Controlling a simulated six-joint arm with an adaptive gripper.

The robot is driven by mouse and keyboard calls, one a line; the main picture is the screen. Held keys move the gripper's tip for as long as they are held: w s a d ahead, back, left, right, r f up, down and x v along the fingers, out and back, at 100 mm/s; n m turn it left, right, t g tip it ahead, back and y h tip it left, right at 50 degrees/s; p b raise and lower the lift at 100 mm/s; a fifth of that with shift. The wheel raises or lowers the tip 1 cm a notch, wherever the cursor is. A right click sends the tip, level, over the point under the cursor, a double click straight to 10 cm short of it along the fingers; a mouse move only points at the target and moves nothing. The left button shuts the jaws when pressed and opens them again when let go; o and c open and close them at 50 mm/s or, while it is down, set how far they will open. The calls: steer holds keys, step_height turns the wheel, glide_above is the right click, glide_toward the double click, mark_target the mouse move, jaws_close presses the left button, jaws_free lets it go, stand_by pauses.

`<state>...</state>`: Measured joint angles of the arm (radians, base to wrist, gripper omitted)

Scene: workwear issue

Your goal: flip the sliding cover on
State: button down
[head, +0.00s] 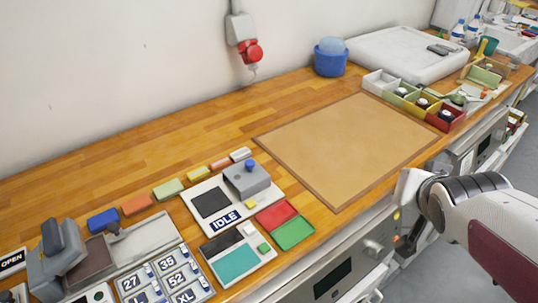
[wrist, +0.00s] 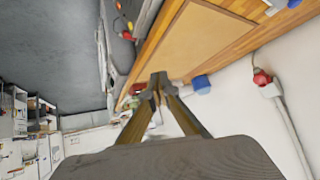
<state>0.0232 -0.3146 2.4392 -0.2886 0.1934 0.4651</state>
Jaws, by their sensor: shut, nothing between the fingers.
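A pale panel (head: 187,206) labelled IDLE lies on the wooden bench in the head view. It bears a dark square (head: 211,204) and, beside it, a raised grey block with a blue knob (head: 249,166). This block looks like the sliding cover, standing to the right of the dark square, but I cannot be sure. My gripper (wrist: 157,84) is shut and empty in the wrist view. In the head view my arm is at the right, by the bench's front edge, well apart from the panel. The panel cannot be made out in the wrist view.
Left of the panel are a grey lever device (head: 62,255) and a size-button panel (head: 160,278). Red and green pads (head: 293,232) lie at its right. A tan mat (head: 345,145) is clear. A blue tub (head: 330,62) and divided bins (head: 420,100) stand farther back.

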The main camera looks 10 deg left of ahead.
steer(key=w+a+f+t+y, duration=0.1)
steer(key=w+a+f+y, duration=0.1)
steer(key=w+a, duration=0.35)
steer(key=w+a+f+t+y, duration=0.2)
steer(key=w+f, duration=0.1)
steer(key=w, duration=0.5)
steer(key=m+g+y, duration=0.1)
steer(key=m+y, duration=0.3)
steer(key=y, duration=0.6)
glide_toward(265, 172)
steer(key=shift+w+d+r, duration=0.6)
steer(key=shift+d+r, duration=0.25)
steer(key=shift+r, duration=0.05)
steer(key=shift+w+d+r, duration=0.55)
steer(key=shift+d+r, duration=0.3)
steer(key=shift+r, duration=0.1)
steer(key=shift+w+a, duration=0.1)
steer(key=x, duration=0.9)
steer(key=shift+a, duration=0.2)
steer(key=shift+w+a, duration=0.1)
steer(key=shift+a, duration=0.25)
steer(key=shift+s+a+f, duration=0.1)
steer(key=shift+s+a, duration=0.45)
steer(key=shift+a, duration=0.15)
steer(key=shift+s+a+f, duration=0.15)
steer(key=shift+s+a, duration=0.4)
steer(key=shift+a, duration=0.15)
